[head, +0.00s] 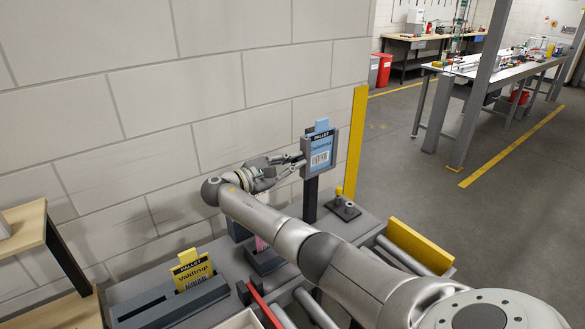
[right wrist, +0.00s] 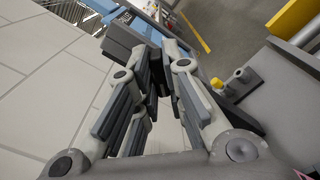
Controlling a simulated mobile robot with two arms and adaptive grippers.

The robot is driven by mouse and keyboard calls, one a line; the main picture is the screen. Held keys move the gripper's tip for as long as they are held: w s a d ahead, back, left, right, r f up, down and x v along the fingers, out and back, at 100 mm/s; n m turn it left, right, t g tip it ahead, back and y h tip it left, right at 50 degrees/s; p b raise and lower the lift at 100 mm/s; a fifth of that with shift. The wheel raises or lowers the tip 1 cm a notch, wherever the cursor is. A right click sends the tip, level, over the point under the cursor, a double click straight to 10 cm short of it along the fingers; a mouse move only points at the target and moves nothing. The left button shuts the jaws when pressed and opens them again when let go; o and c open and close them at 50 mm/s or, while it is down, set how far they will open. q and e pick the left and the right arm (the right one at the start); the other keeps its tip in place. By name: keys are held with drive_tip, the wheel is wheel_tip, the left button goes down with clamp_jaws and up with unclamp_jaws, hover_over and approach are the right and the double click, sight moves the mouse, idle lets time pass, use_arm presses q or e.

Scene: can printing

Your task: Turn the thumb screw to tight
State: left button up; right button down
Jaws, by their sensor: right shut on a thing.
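A grey card holder (head: 329,153) on a dark post carries a blue pallet card (head: 319,154) with a barcode label. My right gripper (head: 292,161) reaches the holder's left side, and its fingers are shut at that edge. In the right wrist view, the fingertips (right wrist: 156,72) close together against the dark holder (right wrist: 124,50). The thumb screw is hidden between the fingers, so I cannot see how far it is turned. The blue card shows at the top of the right wrist view (right wrist: 115,12). My left gripper is not in view.
A small dark base with pegs (head: 344,209) stands on the grey bench, right of the post. A yellow Valdtrup card (head: 192,272) stands in a slotted grey block at front left. A block wall (head: 150,120) is close behind my gripper. A yellow upright (head: 355,145) stands right of the holder.

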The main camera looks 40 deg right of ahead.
drive_tip(key=shift+f+m+b, duration=0.2)
drive_tip(key=shift+m+b, duration=4.5)
drive_tip(key=c, duration=1.5)
unclamp_jaws()
drive_tip(key=shift+r, duration=0.1)
drive_tip(key=shift+a, duration=0.1)
drive_tip(key=a, duration=0.4)
drive_tip(key=w+a, duration=0.1)
drive_tip(key=a, duration=0.7)
drive_tip(key=shift+w, duration=0.15)
